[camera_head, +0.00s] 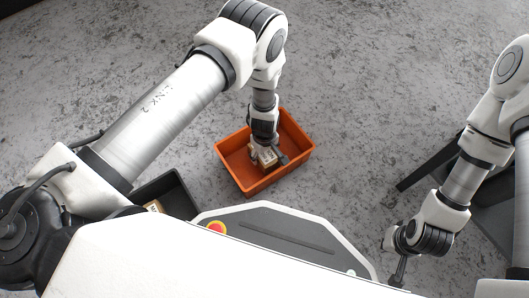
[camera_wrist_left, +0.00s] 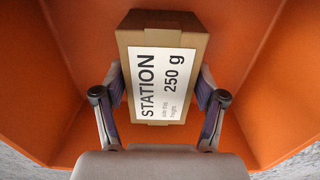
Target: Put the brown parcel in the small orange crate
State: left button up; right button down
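The brown parcel (camera_wrist_left: 168,30) carries a white label reading "STATION 250 g" in the left wrist view. It also shows small in the head view (camera_head: 267,157), partly hidden by my gripper. My left gripper (camera_wrist_left: 160,100) has a finger against or close to each side of the parcel and appears shut on it. The parcel is inside the outline of the small orange crate (camera_head: 293,174), whose orange walls (camera_wrist_left: 265,90) surround it in the left wrist view. I cannot tell whether it touches the crate floor. My right gripper (camera_head: 398,270) is at lower right, away from the crate; its fingers are unclear.
A dark container (camera_head: 178,192) holding a small brown item (camera_head: 154,206) is left of the crate, partly hidden by my arm. A dark structure (camera_head: 430,165) stands at right. Grey floor (camera_head: 360,90) around the crate is mostly clear.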

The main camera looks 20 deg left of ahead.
pick_arm(q)
jog(key=shift+o, duration=0.6)
notch_tip(320, 180, up, 12)
jog(key=p, duration=1.1)
jog(key=shift+r+p, duration=0.2)
jog(key=shift+p, duration=0.1)
jog(key=shift+a, duration=0.1)
jog(key=s+a+r+m+y, duration=0.15)
jog(key=s+a+m, duration=0.35)
jog(key=s+a, duration=0.5)
jog(key=s+a+r+m+h, duration=0.1)
jog(key=s+r+m+h, duration=0.1)
jog(key=s+r+m, duration=0.55)
jog(key=s+r+n+p, duration=0.2)
jog(key=s+r+p, duration=0.1)
jog(key=r+p, duration=3.5)
jog(key=shift+s+a+r, duration=0.2)
jog(key=shift+r, duration=0.05)
